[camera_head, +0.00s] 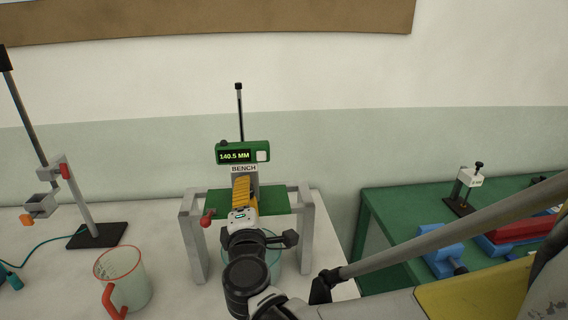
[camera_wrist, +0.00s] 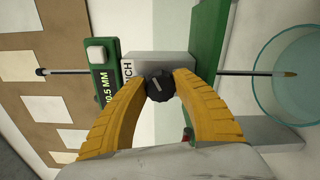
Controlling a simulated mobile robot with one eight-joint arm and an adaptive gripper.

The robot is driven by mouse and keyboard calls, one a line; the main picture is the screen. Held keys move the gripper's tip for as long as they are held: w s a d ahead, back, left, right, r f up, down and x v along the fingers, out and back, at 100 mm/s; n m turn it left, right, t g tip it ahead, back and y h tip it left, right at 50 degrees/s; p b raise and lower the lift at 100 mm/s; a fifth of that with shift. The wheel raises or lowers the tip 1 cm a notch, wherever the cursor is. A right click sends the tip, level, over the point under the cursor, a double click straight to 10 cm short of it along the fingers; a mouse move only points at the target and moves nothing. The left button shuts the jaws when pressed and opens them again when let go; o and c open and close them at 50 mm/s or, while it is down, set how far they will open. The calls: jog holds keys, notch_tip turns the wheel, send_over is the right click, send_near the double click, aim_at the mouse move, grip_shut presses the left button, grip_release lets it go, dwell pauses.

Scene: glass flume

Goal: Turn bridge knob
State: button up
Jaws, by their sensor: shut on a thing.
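The bridge knob (camera_wrist: 159,86) is a small black ridged knob with a pale pointer line, on the front of a grey block marked BENCH (camera_head: 244,169). My gripper (camera_wrist: 159,82) has its yellow fingers closed around the knob, one on each side, in the wrist view. In the head view my gripper (camera_head: 242,184) reaches up to the block and hides the knob. A green display (camera_head: 241,152) above the block reads 140.5 MM. A thin black-tipped rod (camera_head: 240,110) rises behind the display.
The block sits on a green crosspiece (camera_head: 275,200) between grey bridge legs (camera_head: 316,237). A red knob (camera_head: 207,217) is at its left. A glass vessel (camera_wrist: 290,80) stands below. A red-handled jug (camera_head: 124,275) and a clamp stand (camera_head: 82,205) are left; a green table (camera_head: 400,205) is right.

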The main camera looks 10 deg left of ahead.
jog(key=o, duration=1.2)
jog(key=v, duration=1.2)
